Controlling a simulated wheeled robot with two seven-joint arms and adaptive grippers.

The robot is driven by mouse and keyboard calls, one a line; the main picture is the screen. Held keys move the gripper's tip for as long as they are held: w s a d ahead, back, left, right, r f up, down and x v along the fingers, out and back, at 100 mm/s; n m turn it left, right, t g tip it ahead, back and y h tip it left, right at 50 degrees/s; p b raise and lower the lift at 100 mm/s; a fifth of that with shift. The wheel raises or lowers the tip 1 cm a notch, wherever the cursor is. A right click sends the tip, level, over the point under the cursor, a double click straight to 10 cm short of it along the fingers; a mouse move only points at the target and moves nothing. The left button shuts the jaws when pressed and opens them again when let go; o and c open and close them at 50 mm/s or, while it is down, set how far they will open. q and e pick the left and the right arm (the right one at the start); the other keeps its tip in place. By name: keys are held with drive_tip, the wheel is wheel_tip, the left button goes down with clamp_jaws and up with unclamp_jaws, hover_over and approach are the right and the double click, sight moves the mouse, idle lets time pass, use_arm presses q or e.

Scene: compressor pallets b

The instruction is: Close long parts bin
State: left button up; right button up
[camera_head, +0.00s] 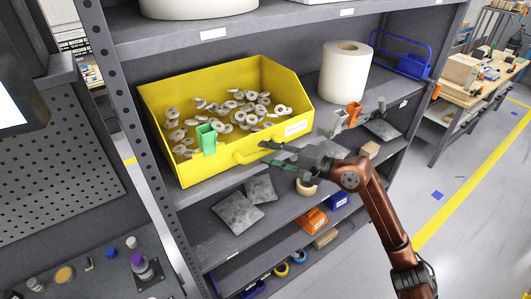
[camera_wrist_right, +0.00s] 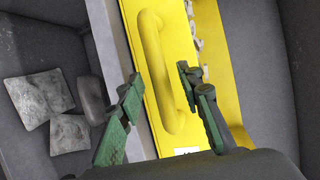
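The long yellow parts bin (camera_head: 215,172) stands on a grey shelf, open at the top, with several small grey metal parts inside. Its yellow handle (camera_head: 250,155) is on the front face, and it also shows large in the right wrist view (camera_wrist_right: 158,62). My right gripper (camera_head: 266,153) is in front of the bin at the handle. In the right wrist view its green-padded fingers (camera_wrist_right: 158,88) are apart, one on each side of the handle, with gaps visible. My left gripper is not in view.
A white roll (camera_head: 344,75) stands to the right of the bin. A green clip-like piece (camera_head: 206,139) is at the bin's front edge. Grey packets (camera_head: 238,211) and an orange bin (camera_head: 312,221) are on lower shelves. A perforated grey panel (camera_head: 70,150) is at the left.

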drive_tip(key=v, duration=1)
drive_tip(key=shift+s+d, duration=0.2)
drive_tip(key=shift+d, duration=0.1)
